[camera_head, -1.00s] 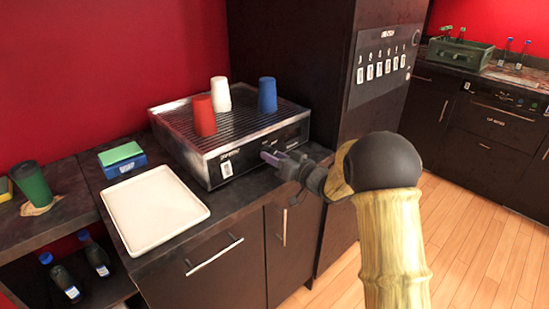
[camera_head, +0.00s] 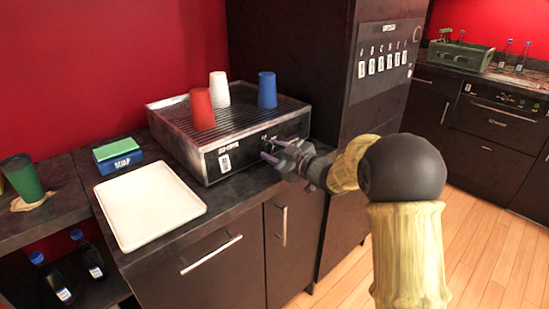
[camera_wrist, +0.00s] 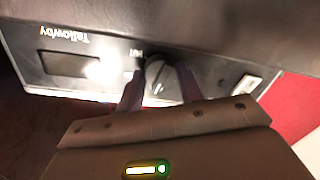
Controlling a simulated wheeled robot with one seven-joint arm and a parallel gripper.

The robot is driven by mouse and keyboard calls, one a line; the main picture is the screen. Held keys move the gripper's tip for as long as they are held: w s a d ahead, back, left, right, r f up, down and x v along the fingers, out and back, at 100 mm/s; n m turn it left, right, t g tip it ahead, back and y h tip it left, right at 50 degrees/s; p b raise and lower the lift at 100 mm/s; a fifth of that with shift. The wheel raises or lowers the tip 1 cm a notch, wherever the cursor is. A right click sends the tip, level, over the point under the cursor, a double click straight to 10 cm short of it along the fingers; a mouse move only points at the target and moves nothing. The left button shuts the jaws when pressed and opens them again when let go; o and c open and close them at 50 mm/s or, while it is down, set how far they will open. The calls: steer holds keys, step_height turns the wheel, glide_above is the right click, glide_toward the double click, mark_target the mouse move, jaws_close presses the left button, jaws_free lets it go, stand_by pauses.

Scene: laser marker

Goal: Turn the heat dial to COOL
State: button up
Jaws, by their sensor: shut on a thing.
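The cup warmer (camera_head: 216,125), a dark box with a silvery ribbed top, stands on the counter. Its black heat dial (camera_wrist: 160,74) is on the front panel and shows between my fingers in the wrist view. My gripper (camera_head: 271,151) is at the right part of that panel, with a finger on either side of the dial, and is shut on it. It also shows in the wrist view (camera_wrist: 158,72). A small label sits beside the dial, too blurred to read. In the head view the gripper mostly hides the dial.
Red (camera_head: 202,110), white (camera_head: 219,89) and blue (camera_head: 267,90) cups stand upside down on the warmer. A tall dark cabinet (camera_head: 338,100) stands close on the right.

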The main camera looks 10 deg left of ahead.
steer(key=shift+n+b, duration=0.8)
steer(key=shift+n, duration=0.5)
steer(key=o, duration=1)
steer(key=v, duration=1.7)
steer(key=shift+s+r+p, duration=0.3)
steer(key=shift+p, duration=0.1)
steer(key=shift+h, duration=0.3)
